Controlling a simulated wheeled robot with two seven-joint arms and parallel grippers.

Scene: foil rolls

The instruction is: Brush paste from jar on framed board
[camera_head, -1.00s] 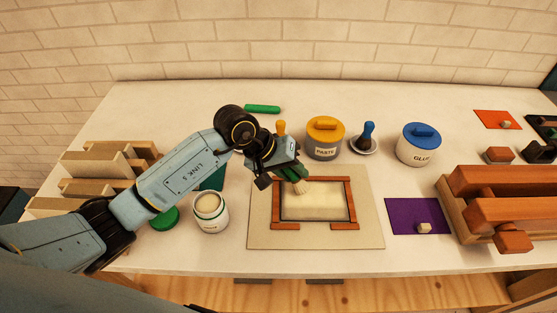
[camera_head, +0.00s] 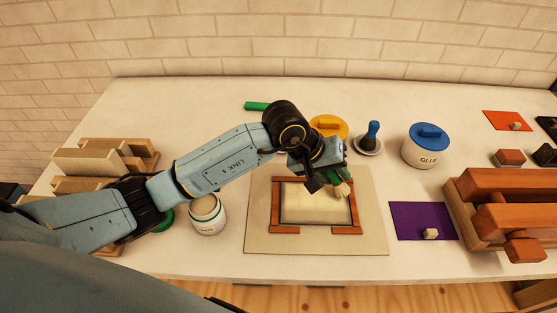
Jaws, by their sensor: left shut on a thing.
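My left gripper (camera_head: 328,172) is shut on a green brush (camera_head: 340,182), over the right part of the framed board. The brush's pale bristles (camera_head: 342,190) point down at the board's upper right; I cannot tell if they touch it. My right gripper is not in view.
A blue-lidded glue jar (camera_head: 422,148) and a blue-handled tool on a dish (camera_head: 371,138) stand behind the board. Wooden racks (camera_head: 105,158) stand at the left.

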